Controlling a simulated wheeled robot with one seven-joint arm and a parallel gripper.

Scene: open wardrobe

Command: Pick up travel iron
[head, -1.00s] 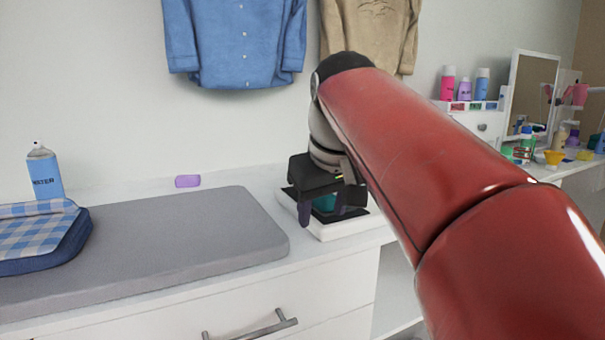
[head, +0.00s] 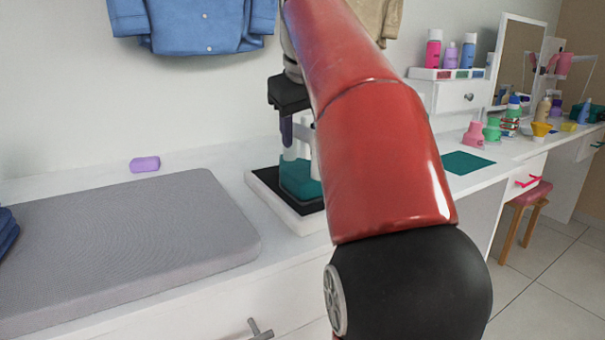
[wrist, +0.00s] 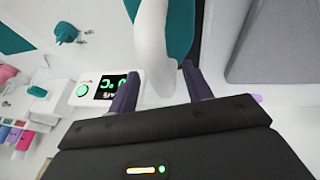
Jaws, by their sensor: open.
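The travel iron (head: 300,182) has a teal body with white parts above it. It appears to rest on a white-rimmed stand (head: 303,223) with a black pad; my arm hides its right side. My gripper (head: 298,138) is above the iron, pointing down, partly hidden by my arm. In the wrist view, my gripper (wrist: 160,70) is open, with a dark finger on each side of the iron's white handle (wrist: 152,35). I cannot tell whether either finger touches it. Part of the teal body shows behind the handle.
A grey pad (head: 130,250) lies left of the stand, with a purple bar (head: 145,164) behind it. A teal mat (head: 467,163) and a dressing table with bottles are right. A blue shirt (head: 195,25) hangs on the wall. A lit display (wrist: 108,88) shows beside the gripper.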

